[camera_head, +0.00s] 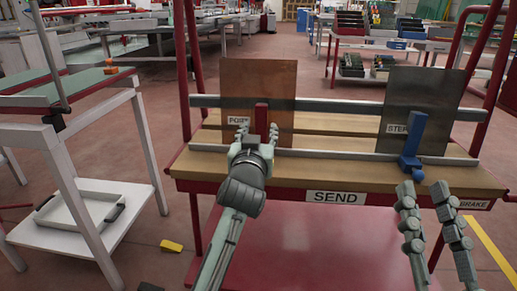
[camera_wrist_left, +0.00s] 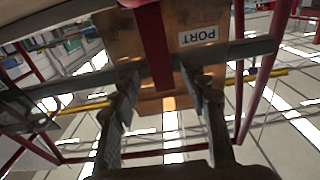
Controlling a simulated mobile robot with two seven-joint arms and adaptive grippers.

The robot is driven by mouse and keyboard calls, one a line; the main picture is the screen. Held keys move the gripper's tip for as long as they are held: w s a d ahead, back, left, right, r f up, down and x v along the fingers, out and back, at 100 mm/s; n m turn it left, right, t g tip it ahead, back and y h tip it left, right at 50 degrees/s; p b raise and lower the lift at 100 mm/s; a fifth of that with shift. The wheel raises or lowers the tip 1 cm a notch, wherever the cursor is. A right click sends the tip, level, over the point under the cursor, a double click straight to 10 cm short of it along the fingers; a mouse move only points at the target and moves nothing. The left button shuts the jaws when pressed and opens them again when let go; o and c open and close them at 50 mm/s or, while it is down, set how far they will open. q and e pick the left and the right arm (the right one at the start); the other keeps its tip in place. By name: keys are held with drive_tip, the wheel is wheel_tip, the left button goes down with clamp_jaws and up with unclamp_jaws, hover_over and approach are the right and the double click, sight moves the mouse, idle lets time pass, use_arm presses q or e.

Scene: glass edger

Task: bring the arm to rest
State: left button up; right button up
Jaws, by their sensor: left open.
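My left gripper (camera_head: 257,132) is open in front of the red upright piece (camera_head: 261,115) at the lower edge of the copper-brown plate (camera_head: 272,80) labelled PORT. In the left wrist view the two fingers (camera_wrist_left: 165,100) stand apart, with the red piece (camera_wrist_left: 154,45) and brown plate (camera_wrist_left: 118,35) beyond them; whether they touch anything is unclear. My right gripper (camera_head: 428,200) is at the lower right, its fingers apart and nothing between them, in front of the rack's front edge.
A grey plate (camera_head: 425,95) stands on the rack's right side with a blue clamp (camera_head: 412,145) at its edge. A white-framed table (camera_head: 130,140) stands left. A yellow block (camera_head: 171,246) lies on the floor.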

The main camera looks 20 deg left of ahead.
use_arm(q)
drive_tip(key=shift+r, duration=0.65)
